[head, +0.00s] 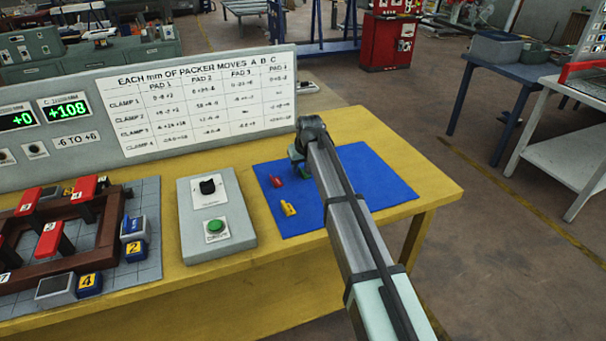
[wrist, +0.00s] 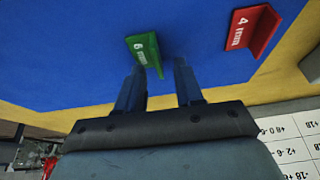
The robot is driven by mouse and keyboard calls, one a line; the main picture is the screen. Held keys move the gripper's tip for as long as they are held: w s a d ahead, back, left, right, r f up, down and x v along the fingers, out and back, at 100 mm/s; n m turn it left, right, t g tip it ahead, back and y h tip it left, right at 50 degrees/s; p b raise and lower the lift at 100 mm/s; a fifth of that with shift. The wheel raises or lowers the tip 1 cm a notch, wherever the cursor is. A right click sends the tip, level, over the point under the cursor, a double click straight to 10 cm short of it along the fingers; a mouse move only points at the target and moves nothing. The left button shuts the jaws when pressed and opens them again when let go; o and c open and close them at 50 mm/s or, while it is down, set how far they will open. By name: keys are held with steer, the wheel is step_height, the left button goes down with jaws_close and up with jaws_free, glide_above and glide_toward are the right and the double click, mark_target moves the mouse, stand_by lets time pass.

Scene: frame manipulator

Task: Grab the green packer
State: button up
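The green packer (wrist: 147,50), marked "6 mm", is on the blue mat (wrist: 60,60) in the wrist view. It is an angled piece, and its near end lies between or just beyond my fingertips. My gripper (wrist: 160,66) is open, with a gap between its two dark fingers. I cannot tell if either finger touches the packer. In the head view my gripper (head: 299,160) is over the blue mat, and my arm hides much of that spot.
A red packer (wrist: 250,30), marked "4 mm", lies to the right in the wrist view. A yellow packer (head: 288,208) lies on the mat in the head view. A grey control box (head: 240,240) with a green button stands left of the mat. The chart panel (head: 200,100) stands behind.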

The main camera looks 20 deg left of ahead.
steer(key=shift+f, duration=0.15)
steer(key=shift+c, duration=0.2)
jaws_close()
stand_by(0.3)
